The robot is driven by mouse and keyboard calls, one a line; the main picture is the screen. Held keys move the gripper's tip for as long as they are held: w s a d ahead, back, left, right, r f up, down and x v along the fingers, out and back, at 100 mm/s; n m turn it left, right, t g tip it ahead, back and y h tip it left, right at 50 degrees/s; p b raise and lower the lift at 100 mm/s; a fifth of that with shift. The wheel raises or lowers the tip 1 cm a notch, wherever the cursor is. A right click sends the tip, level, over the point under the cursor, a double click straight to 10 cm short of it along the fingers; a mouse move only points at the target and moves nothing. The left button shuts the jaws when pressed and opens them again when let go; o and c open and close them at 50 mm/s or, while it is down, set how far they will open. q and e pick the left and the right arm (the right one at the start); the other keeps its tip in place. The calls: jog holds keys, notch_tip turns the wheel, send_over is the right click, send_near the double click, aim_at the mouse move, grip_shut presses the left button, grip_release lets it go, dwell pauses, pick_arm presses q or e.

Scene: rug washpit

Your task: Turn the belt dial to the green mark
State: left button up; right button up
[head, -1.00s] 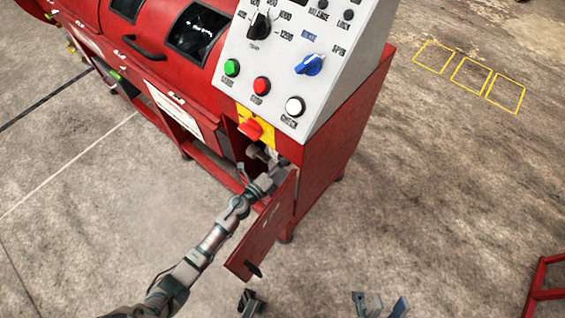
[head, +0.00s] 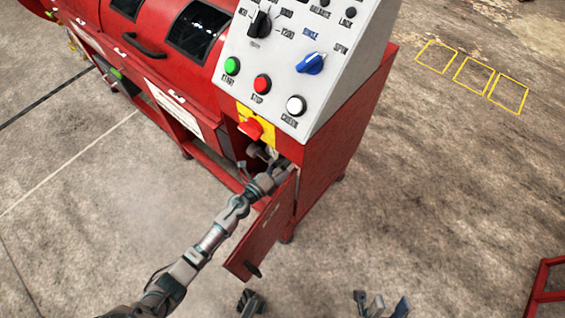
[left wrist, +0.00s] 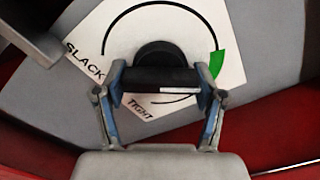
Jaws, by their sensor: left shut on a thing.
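In the left wrist view the belt dial (left wrist: 158,52) has a round black knob with a straight black bar across it. My left gripper (left wrist: 160,78) is shut on this bar, one finger at each end. A white line on the bar points right, below the green mark (left wrist: 217,63) on the white plate. "SLACK" is left and "TIGHT" lower left on the plate. In the head view my left arm reaches into the red cabinet, where the dial is hidden. My right gripper (head: 314,304) is open and empty at the bottom edge, only its fingertips showing.
The cabinet's red door (head: 263,232) hangs open beside my left arm. Above is a sloped grey panel (head: 345,75) with buttons and knobs; a red knob on a yellow plate (head: 250,127) sits just above the opening.

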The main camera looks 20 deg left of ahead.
pick_arm(q)
jog(key=o, duration=1)
jog(key=shift+s+a+f, duration=0.1)
jog(key=shift+a+f, duration=0.05)
jog(key=shift+f, duration=0.25)
jog(key=shift+o, duration=0.8)
jog(key=shift+a+r, duration=0.1)
jog(key=shift+r, duration=0.05)
jog(key=shift+s, duration=0.15)
jog(key=v, duration=1.1)
jog(key=shift+s+a, duration=0.15)
jog(key=shift+s, duration=0.15)
